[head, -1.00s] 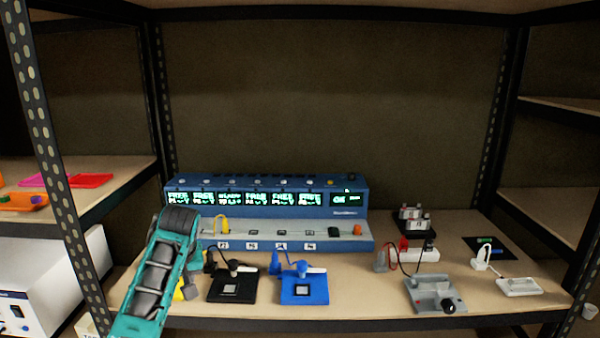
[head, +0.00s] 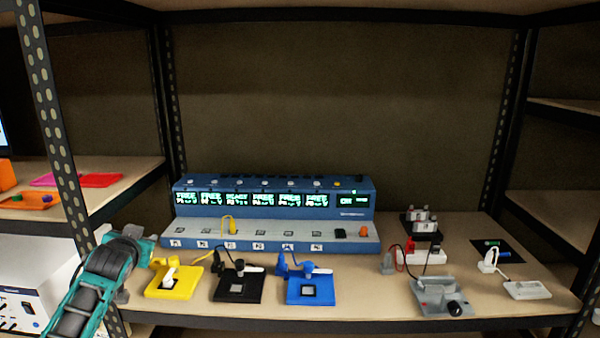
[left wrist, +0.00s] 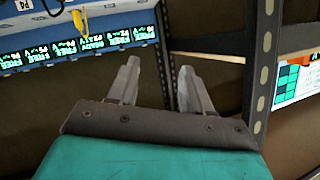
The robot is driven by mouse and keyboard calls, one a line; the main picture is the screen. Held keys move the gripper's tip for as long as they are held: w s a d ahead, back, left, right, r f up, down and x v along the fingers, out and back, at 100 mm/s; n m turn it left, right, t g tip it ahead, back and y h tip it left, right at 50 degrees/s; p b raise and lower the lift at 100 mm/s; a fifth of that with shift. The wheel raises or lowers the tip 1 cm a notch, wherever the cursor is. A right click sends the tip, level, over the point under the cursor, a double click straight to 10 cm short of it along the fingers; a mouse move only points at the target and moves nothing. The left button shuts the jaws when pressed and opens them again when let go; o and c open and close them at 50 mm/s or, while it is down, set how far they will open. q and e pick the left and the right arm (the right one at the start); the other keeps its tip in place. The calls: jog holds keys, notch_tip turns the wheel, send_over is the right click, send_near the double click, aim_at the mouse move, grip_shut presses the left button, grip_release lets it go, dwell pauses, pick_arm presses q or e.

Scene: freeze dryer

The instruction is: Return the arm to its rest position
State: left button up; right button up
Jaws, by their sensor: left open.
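My left arm, teal with dark grey, comes in from the lower left of the head view. Its gripper (head: 140,268) is at the shelf's left end, beside the yellow plate (head: 176,281). In the left wrist view the two light grey fingers (left wrist: 155,88) stand apart with nothing between them. They point towards the dark gap near a perforated shelf post (left wrist: 262,70). The blue machine (head: 275,212) with lit green displays is behind and right of the gripper; its displays also show at the upper left of the left wrist view. My right gripper is not in view.
A black plate (head: 238,288) and a blue plate (head: 310,290) stand along the shelf front. A grey device (head: 440,297) and white power strip (head: 425,256) are further right. A perforated post (head: 62,150) rises close to my left arm. Bare shelf lies right of the blue plate.

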pick_arm(q)
jog(key=w+d+r+m+t+h, duration=0.2)
jog(key=d+r+t, duration=0.15)
jog(key=r, duration=0.25)
jog(key=s+d+f+g+h, duration=0.1)
jog(key=s+d+f+h, duration=0.1)
jog(key=s+d+f, duration=0.5)
jog(key=s+d+f+g+h, duration=0.1)
jog(key=s+d+f+g, duration=0.1)
jog(key=s+f, duration=0.85)
jog(key=s+d+f+g, duration=0.1)
jog(key=s+d+f, duration=0.1)
jog(key=s+f, duration=0.2)
jog(key=s+d+f+g, duration=0.1)
jog(key=s+d+f, duration=0.2)
jog(key=s, duration=0.6)
jog(key=s+d+f+g+h, duration=0.1)
jog(key=s+d+f, duration=0.2)
jog(key=s+f, duration=0.2)
jog(key=shift+s+f, duration=0.15)
jog(key=shift+s, duration=1.05)
